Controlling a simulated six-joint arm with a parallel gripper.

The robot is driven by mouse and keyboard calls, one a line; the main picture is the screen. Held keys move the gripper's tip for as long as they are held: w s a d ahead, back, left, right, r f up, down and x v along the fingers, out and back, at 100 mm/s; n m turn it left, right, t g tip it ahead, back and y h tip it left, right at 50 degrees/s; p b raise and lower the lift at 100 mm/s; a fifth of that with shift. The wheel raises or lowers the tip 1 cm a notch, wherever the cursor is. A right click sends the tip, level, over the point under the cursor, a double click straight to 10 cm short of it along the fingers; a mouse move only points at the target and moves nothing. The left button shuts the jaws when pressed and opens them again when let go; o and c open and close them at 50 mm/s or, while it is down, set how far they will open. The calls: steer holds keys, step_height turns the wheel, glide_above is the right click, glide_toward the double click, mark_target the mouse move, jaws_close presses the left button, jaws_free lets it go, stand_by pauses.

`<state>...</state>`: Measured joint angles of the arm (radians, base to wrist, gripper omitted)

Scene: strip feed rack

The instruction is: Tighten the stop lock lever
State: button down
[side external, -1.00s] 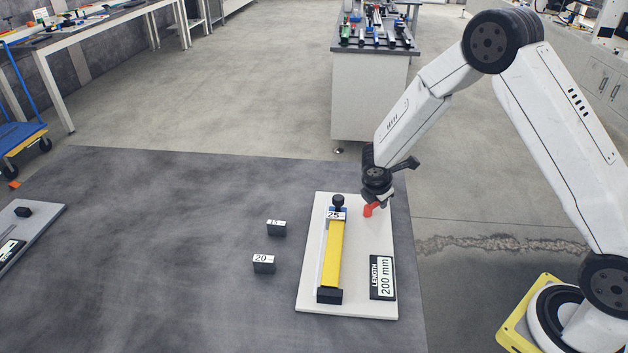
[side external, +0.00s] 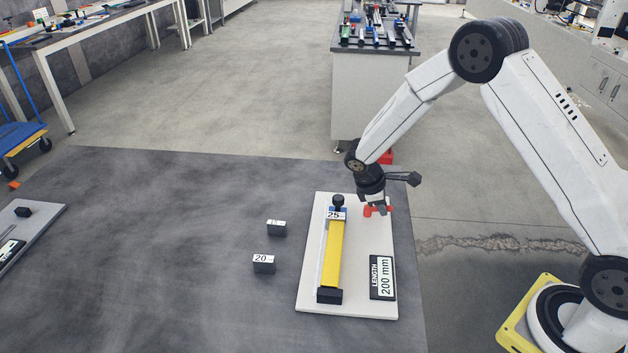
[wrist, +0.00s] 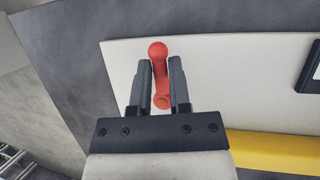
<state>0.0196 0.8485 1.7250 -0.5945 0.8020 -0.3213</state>
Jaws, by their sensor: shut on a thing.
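The red stop lock lever (wrist: 159,72) is in the wrist view, lying lengthwise between the two grey fingers, with its round knob end past the fingertips. My gripper (wrist: 159,68) is shut on it. In the side view the red lever (side external: 369,211) shows below my gripper (side external: 378,208), at the far right part of the white base plate (side external: 364,240); the fingers hide part of it. A yellow strip (side external: 334,253) lies in the rack left of the lever, with a "25" block (side external: 336,215) and a black knob (side external: 338,201) at its far end.
Two loose black blocks, one marked 20 (side external: 263,264) and a smaller-looking one (side external: 276,228), stand left of the plate. A display (side external: 382,278) reads "LENGTH 200 mm". Another grey plate (side external: 30,228) is at the far left.

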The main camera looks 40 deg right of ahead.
stand_by(0.3)
steer(key=c, duration=0.6)
jaws_free()
steer(key=shift+r, duration=0.1)
steer(key=shift+v, duration=3.85)
steer(key=shift+s+a+r+m+t+y, duration=0.75)
steer(key=shift+s+m, duration=0.7)
steer(key=shift+s, duration=1.4)
steer(key=shift+s+a+r+m+t+y, duration=0.8)
steer(key=shift+s+m, duration=0.7)
steer(key=shift+s, duration=1.35)
steer(key=shift+s+a+r+m+t+y, duration=0.7)
steer(key=shift+s+m, duration=0.75)
steer(key=shift+s, duration=1.35)
